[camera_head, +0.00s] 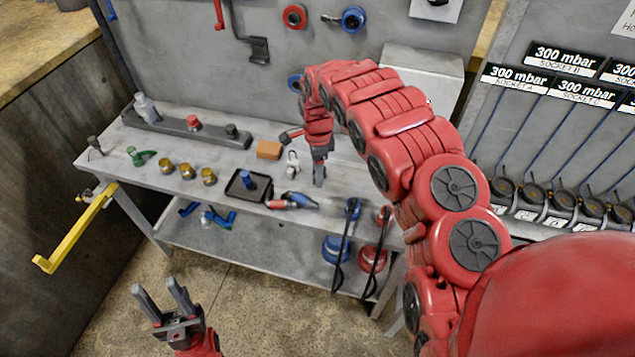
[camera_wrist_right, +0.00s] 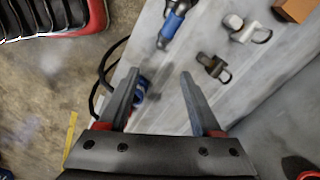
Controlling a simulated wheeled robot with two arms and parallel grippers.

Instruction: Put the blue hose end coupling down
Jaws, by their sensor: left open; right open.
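A blue coupling with grey ends (camera_head: 302,199) lies on the workbench near its front edge, beside a red and grey piece. A blue coupling also shows at the top of the right wrist view (camera_wrist_right: 172,24), apart from the fingers. My right gripper (camera_head: 318,180) points down over the bench, right of that coupling. In the right wrist view its fingers (camera_wrist_right: 158,95) are open and hold nothing; a blue part (camera_wrist_right: 139,90) shows below, between them, at the bench edge. My left gripper (camera_head: 163,299) is open and empty, low in front of the bench.
A black tray (camera_head: 233,193) holds a blue cylinder (camera_head: 247,180). An orange block (camera_head: 269,150), a white ringed piece (camera_head: 292,166) and several brass fittings (camera_head: 187,171) stand on the workbench (camera_head: 225,225). Black hose loops (camera_head: 342,250) hang at the front edge. A yellow bar (camera_head: 75,230) juts out left.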

